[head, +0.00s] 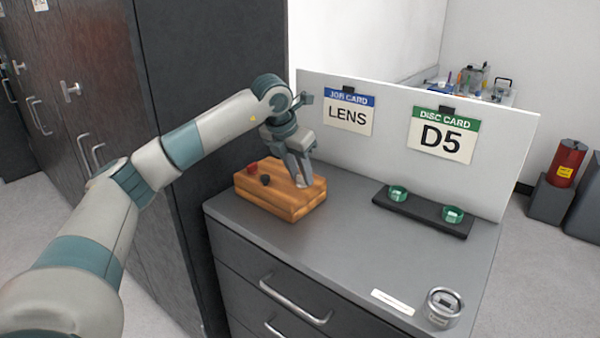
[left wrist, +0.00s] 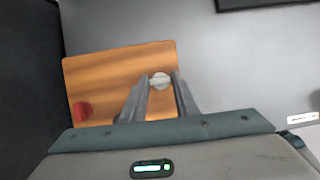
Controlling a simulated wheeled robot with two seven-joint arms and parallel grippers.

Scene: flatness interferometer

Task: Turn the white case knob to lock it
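A wooden case (head: 281,190) stands at the back left of the grey cabinet top, and also shows in the left wrist view (left wrist: 100,75). Its white knob (left wrist: 161,81) is round and near the case's edge. Red (head: 252,168) and black (head: 265,180) knobs are on the case's left part in the head view. My left gripper (head: 301,176) points down over the case. In the left wrist view its fingers (left wrist: 161,77) stand apart, one on each side of the white knob; whether they touch it I cannot tell. My right gripper is out of view.
A white panel behind bears a LENS card (head: 348,114) and a D5 card (head: 441,138). A black rack (head: 425,213) holds two green rings (head: 397,193). A metal canister (head: 443,306) stands near the front right. A dark tall cabinet (head: 215,130) rises left of the case.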

